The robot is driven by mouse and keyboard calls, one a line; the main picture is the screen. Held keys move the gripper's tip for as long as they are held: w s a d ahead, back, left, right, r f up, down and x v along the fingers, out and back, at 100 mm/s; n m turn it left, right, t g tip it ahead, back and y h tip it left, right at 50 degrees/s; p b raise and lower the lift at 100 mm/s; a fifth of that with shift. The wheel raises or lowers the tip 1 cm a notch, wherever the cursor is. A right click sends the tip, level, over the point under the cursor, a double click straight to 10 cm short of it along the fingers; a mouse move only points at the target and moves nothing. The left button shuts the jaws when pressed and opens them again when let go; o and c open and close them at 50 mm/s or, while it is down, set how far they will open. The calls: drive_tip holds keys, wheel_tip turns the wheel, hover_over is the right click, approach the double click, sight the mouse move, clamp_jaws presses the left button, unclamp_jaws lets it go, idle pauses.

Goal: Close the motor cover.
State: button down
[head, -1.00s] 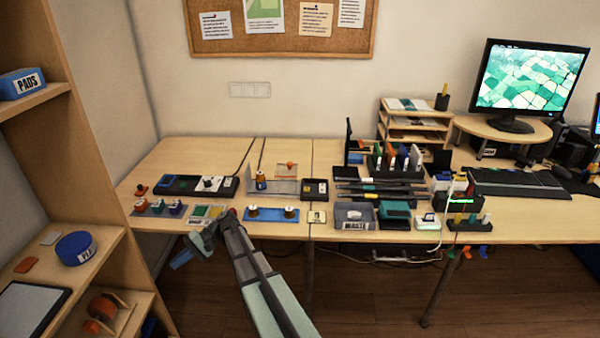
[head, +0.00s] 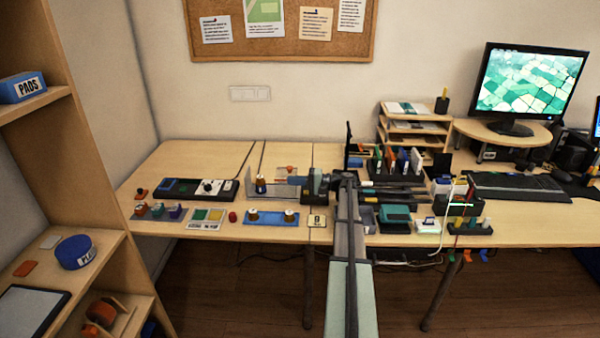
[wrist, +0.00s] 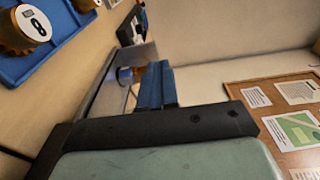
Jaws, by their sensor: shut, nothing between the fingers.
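The motor (head: 261,185), a small dark and copper-coloured part, stands in a housing at the back middle of the desk. A pale upright panel (head: 250,180) is at its left; I cannot tell whether this is the cover. The motor also shows partly in the wrist view (wrist: 125,76), behind my fingers and next to a greyish panel (wrist: 103,88). Contact with the housing cannot be told. My gripper hides the housing's right part.
A dark control panel (head: 180,187) and coloured blocks (head: 158,210) are at left. A red knob (head: 232,216) is beside the blue tray. Racks and trays crowd the right. A corkboard (head: 282,48) hangs behind.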

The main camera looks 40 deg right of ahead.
drive_tip(key=s+d+m+t+h, duration=0.25)
drive_tip(key=s+d, duration=0.55)
drive_tip(key=d, duration=0.5)
drive_tip(key=x, duration=1.4)
drive_tip(key=shift+d+f+h, duration=0.25)
drive_tip(key=shift+f+h, duration=0.1)
drive_tip(key=shift+f, duration=0.1)
drive_tip(key=shift+w, duration=0.1)
drive_tip(key=shift+w+a, duration=0.1)
drive_tip(key=w+a, duration=0.8)
drive_tip(key=shift+w+a, duration=0.3)
drive_tip(key=v, duration=1.4)
drive_tip(key=shift+s+d, duration=0.25)
drive_tip(key=shift+s, duration=0.05)
